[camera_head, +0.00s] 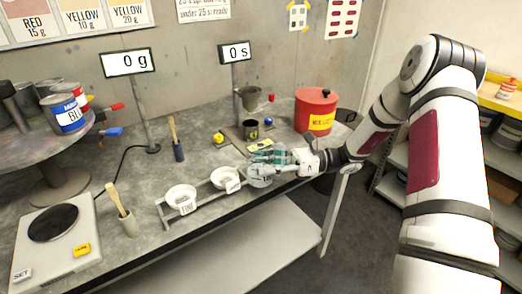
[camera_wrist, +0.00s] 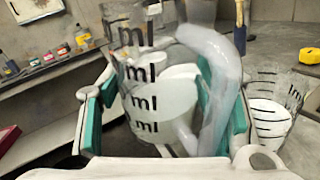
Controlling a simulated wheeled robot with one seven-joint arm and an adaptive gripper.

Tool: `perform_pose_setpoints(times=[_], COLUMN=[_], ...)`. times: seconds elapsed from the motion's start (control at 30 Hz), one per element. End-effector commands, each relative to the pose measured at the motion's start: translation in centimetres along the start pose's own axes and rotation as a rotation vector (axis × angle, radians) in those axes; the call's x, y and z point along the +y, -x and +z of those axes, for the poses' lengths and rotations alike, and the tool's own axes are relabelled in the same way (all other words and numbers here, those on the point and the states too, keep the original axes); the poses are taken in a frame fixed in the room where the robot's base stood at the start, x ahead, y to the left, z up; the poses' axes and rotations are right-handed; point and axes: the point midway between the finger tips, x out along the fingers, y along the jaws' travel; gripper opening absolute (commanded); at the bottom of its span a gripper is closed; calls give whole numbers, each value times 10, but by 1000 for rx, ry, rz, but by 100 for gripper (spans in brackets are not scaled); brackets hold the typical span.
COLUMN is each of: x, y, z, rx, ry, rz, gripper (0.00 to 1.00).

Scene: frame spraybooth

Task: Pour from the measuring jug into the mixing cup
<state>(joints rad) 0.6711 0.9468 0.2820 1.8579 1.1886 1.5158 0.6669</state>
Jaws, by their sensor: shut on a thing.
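My gripper (camera_head: 268,154) is near the bench's right front part, its teal finger pads on either side of the clear measuring jug (camera_wrist: 150,95). In the wrist view the jug has black ml marks, white liquid inside and a pale clear handle at its right. In the head view the fingers mostly hide it. A second clear cup with black marks (camera_wrist: 272,100), likely the mixing cup, stands to the right in the wrist view, apart from the jug, with pale contents low in it. In the head view a clear vessel (camera_head: 260,181) shows partly below my gripper.
A rack holds two white strainers (camera_head: 181,197) left of my gripper. Behind are a funnel stand (camera_head: 249,98), a red pot (camera_head: 316,110) and a yellow ball (camera_head: 218,138). The scale display (camera_head: 129,62) reads 0 g and the timer display (camera_head: 235,53) 0 s.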

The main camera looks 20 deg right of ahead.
Motion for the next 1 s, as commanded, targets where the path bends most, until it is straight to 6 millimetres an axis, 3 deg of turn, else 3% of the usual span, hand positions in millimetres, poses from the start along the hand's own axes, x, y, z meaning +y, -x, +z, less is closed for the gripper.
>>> perform_pose_setpoints(times=[0.47, 1.0], x=[4, 50], y=[0, -7], z=[-1, 16], rx=[9, 24], ry=[62, 176], rz=[0, 0], gripper=[24, 24])
